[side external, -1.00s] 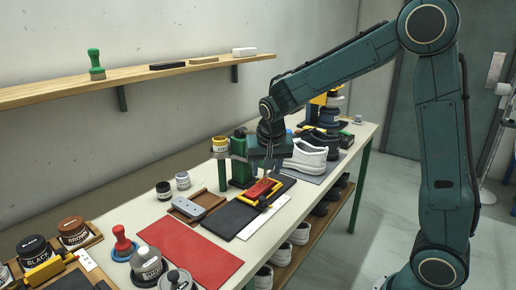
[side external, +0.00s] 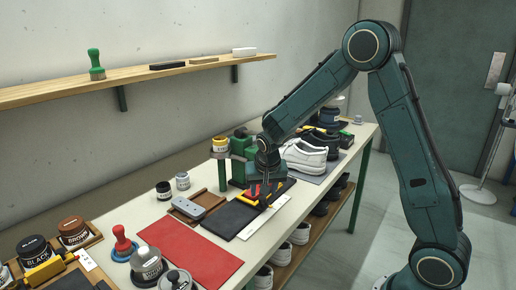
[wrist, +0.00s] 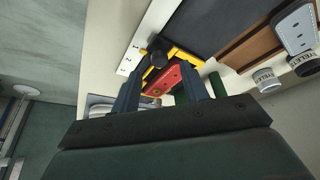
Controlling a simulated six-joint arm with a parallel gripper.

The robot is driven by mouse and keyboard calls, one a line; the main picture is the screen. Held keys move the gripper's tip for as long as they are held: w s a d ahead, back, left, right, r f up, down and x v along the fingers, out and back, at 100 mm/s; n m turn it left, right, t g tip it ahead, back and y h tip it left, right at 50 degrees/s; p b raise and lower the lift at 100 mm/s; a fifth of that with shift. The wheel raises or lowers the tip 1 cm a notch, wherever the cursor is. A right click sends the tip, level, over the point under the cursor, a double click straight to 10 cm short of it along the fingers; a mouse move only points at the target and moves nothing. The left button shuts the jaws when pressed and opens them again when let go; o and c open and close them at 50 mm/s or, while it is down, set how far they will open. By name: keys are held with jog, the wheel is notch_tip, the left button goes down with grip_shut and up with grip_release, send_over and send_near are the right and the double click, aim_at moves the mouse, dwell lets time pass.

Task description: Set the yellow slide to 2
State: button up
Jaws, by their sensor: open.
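The strip bears small printed digits; which one the slide stands at I cannot tell. A red piece (wrist: 168,82) lies close beside the slide. My gripper (wrist: 160,90) is open, its two fingers apart over the red piece, with the knob ahead of the fingertips. In the side view my gripper (side external: 260,193) is low over the slide, hiding much of it; the white strip (side external: 264,218) shows in front.
A black mat (side external: 229,220) and a red mat (side external: 190,252) lie to the left. A green post device (side external: 241,147) stands behind my gripper, and white shoes (side external: 304,155) stand to the right. A wooden tray (side external: 198,205) holds a grey piece.

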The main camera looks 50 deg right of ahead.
aim_at(263, 198)
jog(key=shift+x, duration=1.9)
grip_shut()
